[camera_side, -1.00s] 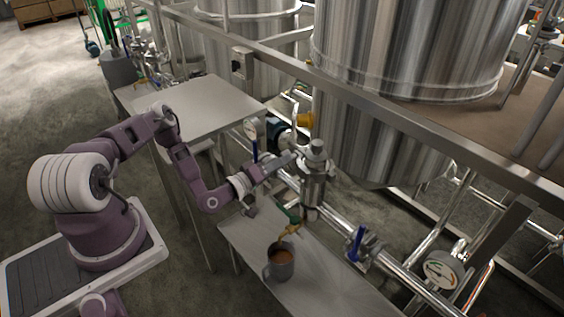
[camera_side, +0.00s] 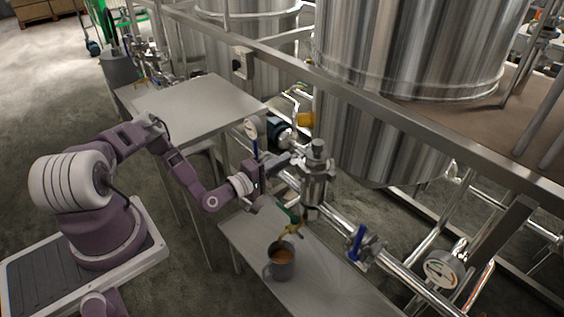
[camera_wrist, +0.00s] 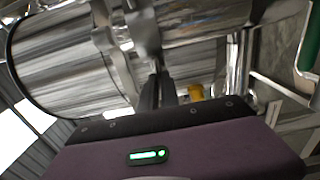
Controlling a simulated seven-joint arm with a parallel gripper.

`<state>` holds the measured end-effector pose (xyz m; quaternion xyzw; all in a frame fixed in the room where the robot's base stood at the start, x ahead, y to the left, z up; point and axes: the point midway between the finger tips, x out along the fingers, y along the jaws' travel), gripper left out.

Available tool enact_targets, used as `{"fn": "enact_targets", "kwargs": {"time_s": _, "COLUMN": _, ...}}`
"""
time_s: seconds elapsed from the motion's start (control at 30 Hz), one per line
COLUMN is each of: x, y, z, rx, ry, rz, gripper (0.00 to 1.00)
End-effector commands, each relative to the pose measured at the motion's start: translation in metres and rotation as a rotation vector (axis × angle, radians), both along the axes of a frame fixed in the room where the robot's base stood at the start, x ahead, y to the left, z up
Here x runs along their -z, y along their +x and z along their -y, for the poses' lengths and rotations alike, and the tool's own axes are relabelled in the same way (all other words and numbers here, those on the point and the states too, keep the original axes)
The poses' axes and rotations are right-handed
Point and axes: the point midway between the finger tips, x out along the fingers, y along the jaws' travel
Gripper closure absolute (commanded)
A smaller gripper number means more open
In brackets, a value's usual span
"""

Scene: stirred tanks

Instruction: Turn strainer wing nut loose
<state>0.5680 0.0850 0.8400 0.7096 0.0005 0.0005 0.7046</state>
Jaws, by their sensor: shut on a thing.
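The strainer (camera_side: 314,186) is an upright steel cylinder with a clamped cap, standing in the pipe line right of my arm. In the wrist view the strainer body (camera_wrist: 70,65) lies sideways at the left, with its clamp band (camera_wrist: 106,42) around it. A shiny steel wing nut (camera_wrist: 145,32) shows beside the band, at the tips of my gripper. My gripper (camera_side: 295,162) reaches the strainer's clamp from the left. Its dark fingers (camera_wrist: 157,88) are close together, shut on the wing nut. The exact contact is small and partly hidden by the fingers.
A grey mug (camera_side: 280,262) with brown liquid stands on the low steel bench (camera_side: 318,284), below a green-handled tap (camera_side: 289,216). A frame rail (camera_side: 390,118) crosses above.

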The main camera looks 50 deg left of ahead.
Motion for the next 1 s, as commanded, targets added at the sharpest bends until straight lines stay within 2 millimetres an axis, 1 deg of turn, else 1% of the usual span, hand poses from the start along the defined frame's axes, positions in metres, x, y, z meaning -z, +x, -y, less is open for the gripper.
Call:
{"fn": "enact_targets", "kwargs": {"time_s": 0.43, "x": 0.001, "y": 0.0, "z": 0.002, "rx": 0.005, "ry": -0.009, "rz": -0.002, "gripper": 1.0}}
{"fn": "enact_targets", "kwargs": {"time_s": 0.5, "x": 0.001, "y": 0.0, "z": 0.001, "rx": 0.004, "ry": -0.009, "rz": -0.002, "gripper": 0.85}}
{"fn": "enact_targets", "kwargs": {"time_s": 0.77, "x": 0.0, "y": 0.0, "z": 0.001, "rx": 0.002, "ry": -0.008, "rz": -0.001, "gripper": 0.85}}
{"fn": "enact_targets", "kwargs": {"time_s": 0.87, "x": 0.001, "y": -0.008, "z": 0.0, "rx": 0.002, "ry": -0.009, "rz": -0.002, "gripper": 0.85}}
{"fn": "enact_targets", "kwargs": {"time_s": 1.0, "x": 0.001, "y": -0.037, "z": 0.001, "rx": 0.004, "ry": -0.008, "rz": -0.003, "gripper": 0.85}}
